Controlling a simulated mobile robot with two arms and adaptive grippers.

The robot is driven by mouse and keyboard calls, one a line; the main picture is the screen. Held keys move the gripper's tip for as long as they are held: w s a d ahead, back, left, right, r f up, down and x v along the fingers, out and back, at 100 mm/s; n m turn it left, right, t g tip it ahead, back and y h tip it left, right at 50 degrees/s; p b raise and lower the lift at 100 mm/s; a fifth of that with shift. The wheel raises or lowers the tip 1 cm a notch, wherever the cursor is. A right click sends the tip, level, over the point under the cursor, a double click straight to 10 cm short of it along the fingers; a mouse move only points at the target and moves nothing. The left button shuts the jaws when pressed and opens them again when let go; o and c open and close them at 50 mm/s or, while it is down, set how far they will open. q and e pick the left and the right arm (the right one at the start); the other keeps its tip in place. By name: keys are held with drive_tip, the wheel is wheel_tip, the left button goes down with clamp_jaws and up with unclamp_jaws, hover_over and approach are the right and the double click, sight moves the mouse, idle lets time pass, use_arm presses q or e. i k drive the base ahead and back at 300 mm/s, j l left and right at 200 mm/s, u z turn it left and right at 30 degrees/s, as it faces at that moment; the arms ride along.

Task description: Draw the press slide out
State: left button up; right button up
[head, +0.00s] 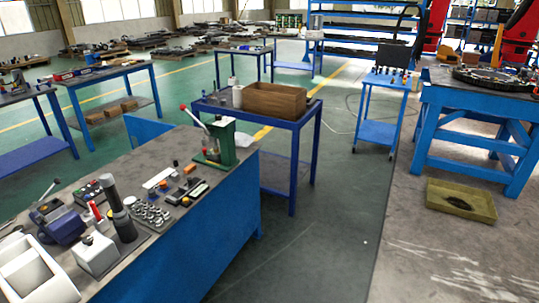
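A small green press (221,143) stands upright at the far right end of the blue workbench (215,237). A lever (194,116) with a red knob rises from its left side. I cannot make out a separate slide on the press at this size. Neither of my grippers shows in the head view.
The bench top holds a tray of small metal parts (152,215), dark cylinders (123,226) and a white bin (35,272). Behind the press stands a blue table with a wooden crate (274,101). Open floor (320,225) lies right of the bench. A yellow tray (460,200) rests further right.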

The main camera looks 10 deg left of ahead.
sight(214, 157)
drive_tip(key=i+j+u, duration=0.1)
drive_tip(key=i+u, duration=0.7)
drive_tip(key=i, duration=0.2)
